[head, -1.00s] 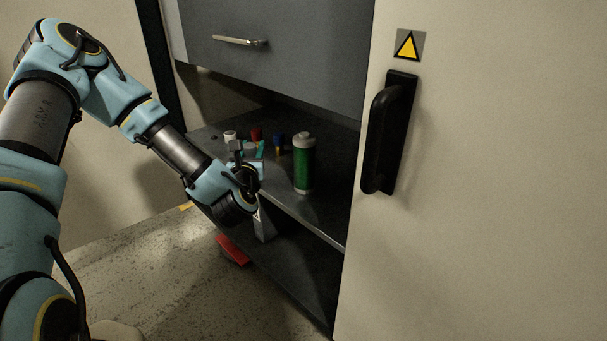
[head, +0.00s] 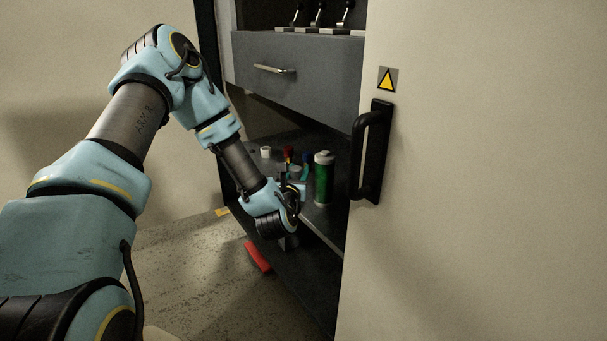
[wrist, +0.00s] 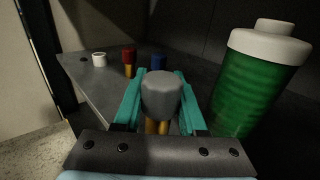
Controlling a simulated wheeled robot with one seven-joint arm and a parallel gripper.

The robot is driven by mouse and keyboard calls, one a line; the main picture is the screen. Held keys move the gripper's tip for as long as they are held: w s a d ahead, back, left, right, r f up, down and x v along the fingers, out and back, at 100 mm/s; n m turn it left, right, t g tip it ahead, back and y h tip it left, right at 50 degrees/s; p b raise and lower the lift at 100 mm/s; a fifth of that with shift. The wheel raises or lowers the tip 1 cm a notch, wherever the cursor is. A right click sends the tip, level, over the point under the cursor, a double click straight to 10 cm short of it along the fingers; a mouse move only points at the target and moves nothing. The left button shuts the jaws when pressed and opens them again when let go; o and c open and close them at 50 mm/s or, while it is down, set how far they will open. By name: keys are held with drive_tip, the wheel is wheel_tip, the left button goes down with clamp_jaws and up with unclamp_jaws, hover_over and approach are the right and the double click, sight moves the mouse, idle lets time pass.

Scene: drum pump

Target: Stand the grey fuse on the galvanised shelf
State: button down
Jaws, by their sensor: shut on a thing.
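My gripper (wrist: 162,100) has teal fingers shut on the grey fuse (wrist: 162,92), seen in the wrist view. The fuse has a rounded grey top, with brass-coloured prongs below it. The gripper also shows in the head view (head: 293,192), where I cannot make out the fuse clearly. The grey metal shelf (wrist: 105,97) lies beneath and beyond the fingers in the wrist view. I cannot tell whether the fuse touches it.
A green canister with a white cap (wrist: 255,85) stands close on the right. A red fuse (wrist: 129,58), a blue fuse (wrist: 159,63) and a white item (wrist: 99,59) stand farther back. A drawer (head: 300,75) overhangs the shelf. A black door handle (head: 372,150) is at right.

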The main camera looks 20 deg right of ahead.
drive_tip(key=x, duration=0.6)
drive_tip(key=shift+w+d+f+b, duration=0.1)
drive_tip(key=shift+w+d+b, duration=0.1)
drive_tip(key=shift+w+b, duration=0.1)
drive_tip(key=shift+f+b, duration=0.55)
drive_tip(key=shift+f, duration=1.1)
drive_tip(key=shift+f, duration=0.1)
drive_tip(key=shift+f, duration=0.15)
drive_tip(key=shift+c, duration=2.3)
unclamp_jaws()
